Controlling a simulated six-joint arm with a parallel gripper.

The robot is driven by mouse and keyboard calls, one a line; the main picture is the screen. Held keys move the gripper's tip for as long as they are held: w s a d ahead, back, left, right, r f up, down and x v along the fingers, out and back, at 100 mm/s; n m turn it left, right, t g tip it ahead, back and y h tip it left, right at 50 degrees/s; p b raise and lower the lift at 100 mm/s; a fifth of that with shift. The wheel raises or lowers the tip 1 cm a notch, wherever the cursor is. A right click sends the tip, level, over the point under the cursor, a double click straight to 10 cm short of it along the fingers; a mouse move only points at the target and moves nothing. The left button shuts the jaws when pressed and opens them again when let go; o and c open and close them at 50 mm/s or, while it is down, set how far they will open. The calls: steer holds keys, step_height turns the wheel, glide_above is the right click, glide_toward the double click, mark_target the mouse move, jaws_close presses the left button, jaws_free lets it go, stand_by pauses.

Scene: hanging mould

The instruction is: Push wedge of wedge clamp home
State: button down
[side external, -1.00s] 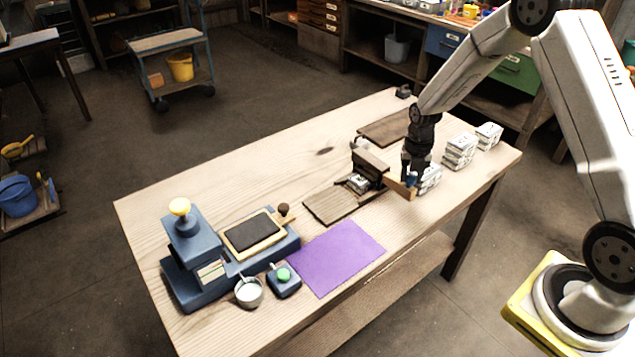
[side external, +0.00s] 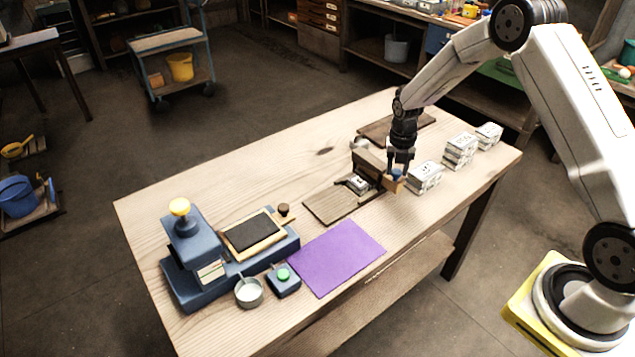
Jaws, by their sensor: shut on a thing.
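The wedge clamp (side external: 370,162) is a dark brown wooden block on the table. It stands at the right end of a flat wooden board (side external: 329,206). A small whitish block of type (side external: 358,184) lies on the board against the clamp's left side. The wedge (side external: 392,185) is a lighter wooden piece with a blue part on top, at the clamp's right side. My gripper (side external: 399,168) points down and is shut on the wedge at its blue top. How deep the wedge sits in the clamp is too small to tell.
White stacks of blocks (side external: 424,176) stand just right of my gripper, with more behind. A purple sheet (side external: 337,257) and a blue press (side external: 192,255) with a yellow knob lie to the front left. A brown board (side external: 383,131) lies behind. The table's far left is clear.

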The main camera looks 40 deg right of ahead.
steer(key=shift+w+r, duration=0.55)
steer(key=shift+w, duration=0.1)
steer(key=shift+c, duration=1.5)
jaws_free()
steer(key=shift+a, duration=0.1)
steer(key=shift+s+f, duration=0.1)
steer(key=shift+s, duration=0.05)
steer(key=shift+r, duration=3.9)
